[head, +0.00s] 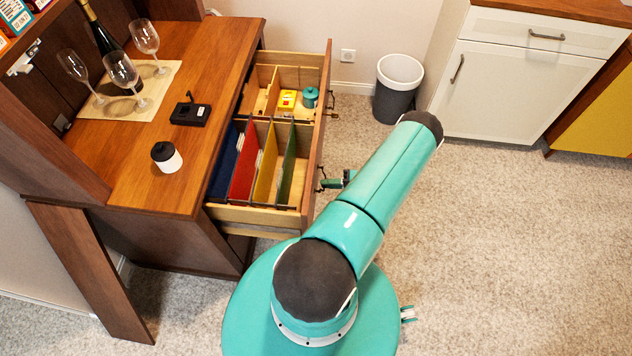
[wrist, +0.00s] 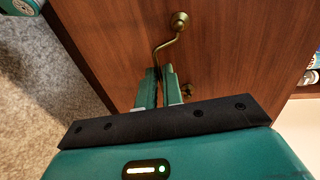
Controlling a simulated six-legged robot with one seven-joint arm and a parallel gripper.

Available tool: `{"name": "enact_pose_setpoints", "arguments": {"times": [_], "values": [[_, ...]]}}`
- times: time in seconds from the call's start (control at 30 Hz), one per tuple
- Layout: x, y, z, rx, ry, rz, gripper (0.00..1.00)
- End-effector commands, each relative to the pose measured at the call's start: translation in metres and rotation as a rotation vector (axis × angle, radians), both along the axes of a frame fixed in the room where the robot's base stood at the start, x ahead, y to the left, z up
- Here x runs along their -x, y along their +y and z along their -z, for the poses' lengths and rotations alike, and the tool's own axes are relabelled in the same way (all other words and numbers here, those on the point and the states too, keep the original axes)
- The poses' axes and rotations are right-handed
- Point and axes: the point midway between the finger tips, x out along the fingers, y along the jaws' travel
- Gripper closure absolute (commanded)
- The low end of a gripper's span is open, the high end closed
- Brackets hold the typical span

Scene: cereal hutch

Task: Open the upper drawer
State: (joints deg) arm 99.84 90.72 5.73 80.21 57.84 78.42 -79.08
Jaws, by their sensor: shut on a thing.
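The upper drawer (head: 318,150) of the wooden hutch is pulled far out. It holds several coloured hanging folders (head: 268,165), a yellow item (head: 287,99) and a small teal pot (head: 310,97). In the wrist view, the wooden drawer front (wrist: 240,45) carries a bent brass handle (wrist: 166,43). My gripper (wrist: 160,75) is shut on this handle, with its two green fingers around the bar. In the head view, my gripper (head: 338,181) shows small at the drawer front, partly hidden by my arm.
Wine glasses (head: 122,72), a bottle (head: 103,38), a black device (head: 190,112) and a lidded cup (head: 166,157) stand on the desk top. A waste bin (head: 398,88) and white cabinet (head: 510,85) stand behind. Carpet (head: 520,240) at right is clear.

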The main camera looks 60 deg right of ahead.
Motion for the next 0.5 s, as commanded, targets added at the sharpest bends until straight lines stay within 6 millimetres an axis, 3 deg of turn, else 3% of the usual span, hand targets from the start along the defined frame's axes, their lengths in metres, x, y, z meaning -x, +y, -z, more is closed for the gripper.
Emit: {"name": "enact_pose_setpoints", "arguments": {"times": [0.2,0.5], "values": [[0.017,-0.006,0.000,-0.002,-0.002,0.000,1.00],[0.023,-0.008,0.000,-0.001,-0.003,-0.002,1.00]]}}
